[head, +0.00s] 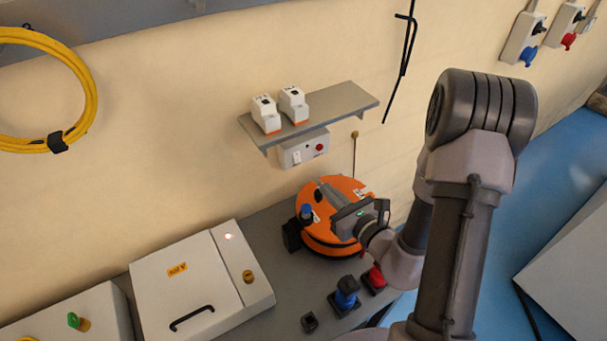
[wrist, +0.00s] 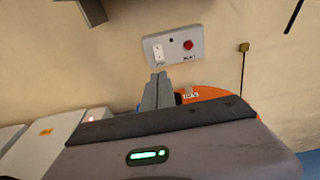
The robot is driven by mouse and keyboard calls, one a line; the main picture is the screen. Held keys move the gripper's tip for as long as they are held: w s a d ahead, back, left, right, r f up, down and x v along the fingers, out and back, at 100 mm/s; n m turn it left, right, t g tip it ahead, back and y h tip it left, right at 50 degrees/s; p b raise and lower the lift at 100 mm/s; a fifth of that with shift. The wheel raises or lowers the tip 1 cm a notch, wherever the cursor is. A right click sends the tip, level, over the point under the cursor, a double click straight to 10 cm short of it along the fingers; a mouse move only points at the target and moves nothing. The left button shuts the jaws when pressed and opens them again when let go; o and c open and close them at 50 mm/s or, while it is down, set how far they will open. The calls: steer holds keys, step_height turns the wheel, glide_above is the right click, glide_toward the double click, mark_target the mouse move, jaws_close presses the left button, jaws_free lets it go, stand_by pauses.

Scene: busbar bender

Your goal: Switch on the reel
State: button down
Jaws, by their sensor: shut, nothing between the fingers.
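The orange reel (head: 318,240) sits on the grey bench against the wall; its orange top also shows behind my gripper in the wrist view (wrist: 212,104). A pale switch box (head: 304,150) is fixed to the wall under the shelf, above the reel. In the wrist view the box (wrist: 174,45) shows a white rocker switch (wrist: 158,52) at left and a red round button or lamp (wrist: 188,44) at right; its label is too small to read surely. My gripper (wrist: 158,76) is shut and empty, its fingertips just below the box, apparently apart from it. In the head view my gripper (head: 322,189) is over the reel.
A grey shelf (head: 345,103) with two white-and-orange devices (head: 278,110) juts out above the box. A white cabinet (head: 180,285) with a black handle stands left on the bench. Blue and red plugs (head: 346,291) lie or stand in front of the reel.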

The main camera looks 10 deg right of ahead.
mark_target(297, 162)
steer(key=b+x, duration=1)
steer(key=x, duration=0.2)
steer(key=shift+w+a, duration=0.1)
steer(key=shift+w, duration=0.1)
steer(key=shift+f, duration=0.1)
